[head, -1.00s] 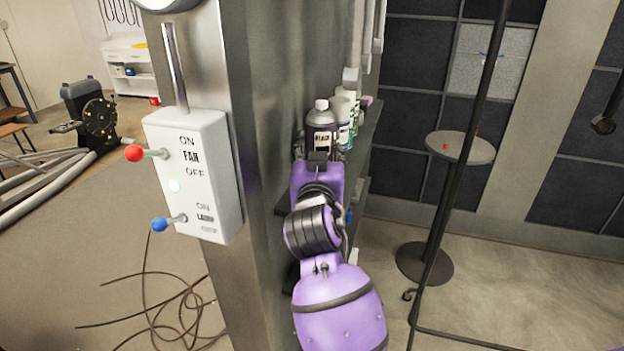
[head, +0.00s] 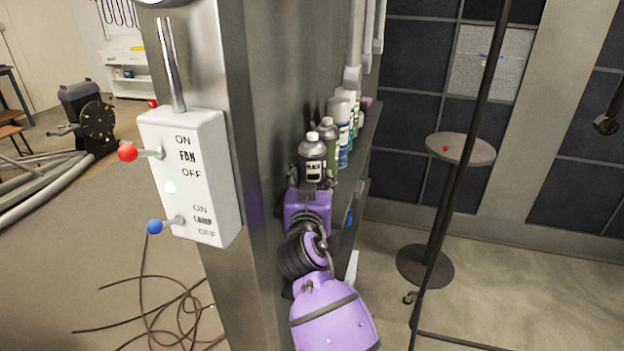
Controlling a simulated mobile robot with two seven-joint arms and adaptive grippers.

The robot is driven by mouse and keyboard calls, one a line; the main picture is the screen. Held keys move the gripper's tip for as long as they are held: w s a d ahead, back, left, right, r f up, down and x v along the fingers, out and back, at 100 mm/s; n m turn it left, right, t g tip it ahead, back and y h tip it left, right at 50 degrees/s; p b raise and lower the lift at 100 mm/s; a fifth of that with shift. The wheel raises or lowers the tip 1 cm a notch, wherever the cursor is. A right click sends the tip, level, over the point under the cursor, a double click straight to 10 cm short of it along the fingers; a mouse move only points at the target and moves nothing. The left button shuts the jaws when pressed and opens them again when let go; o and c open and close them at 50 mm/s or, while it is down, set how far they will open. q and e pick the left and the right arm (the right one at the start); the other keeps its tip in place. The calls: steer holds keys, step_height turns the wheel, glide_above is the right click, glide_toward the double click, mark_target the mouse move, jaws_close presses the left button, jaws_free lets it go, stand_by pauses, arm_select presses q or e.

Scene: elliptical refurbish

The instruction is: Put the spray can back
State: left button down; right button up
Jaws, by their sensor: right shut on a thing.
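A dark spray can (head: 312,152) with a whitish cap and a label stands upright at the near end of the shelf (head: 362,150) on the side of the metal column. My right gripper (head: 310,186) is shut on its lower part. The purple wrist hides the can's base, so I cannot tell whether it touches the shelf. My left gripper is out of view.
Several more cans, including a green one (head: 327,143), stand behind it along the shelf. The metal column (head: 265,200) with a white switch box (head: 190,175) is close on the left. A thin dark pole (head: 465,140) and a small round table (head: 460,149) are on the right.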

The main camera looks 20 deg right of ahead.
steer(key=shift+f, duration=0.2)
steer(key=o, duration=1)
steer(key=shift+o, duration=1.4)
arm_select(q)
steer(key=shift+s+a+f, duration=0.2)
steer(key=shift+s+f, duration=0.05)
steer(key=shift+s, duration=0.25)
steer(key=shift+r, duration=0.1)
arm_select(e)
steer(key=shift+r, duration=0.1)
steer(key=shift+s+r, duration=0.1)
steer(key=shift+r, duration=0.2)
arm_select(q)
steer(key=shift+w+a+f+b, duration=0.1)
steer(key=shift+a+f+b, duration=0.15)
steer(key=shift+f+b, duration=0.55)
arm_select(e)
steer(key=shift+v, duration=5.9)
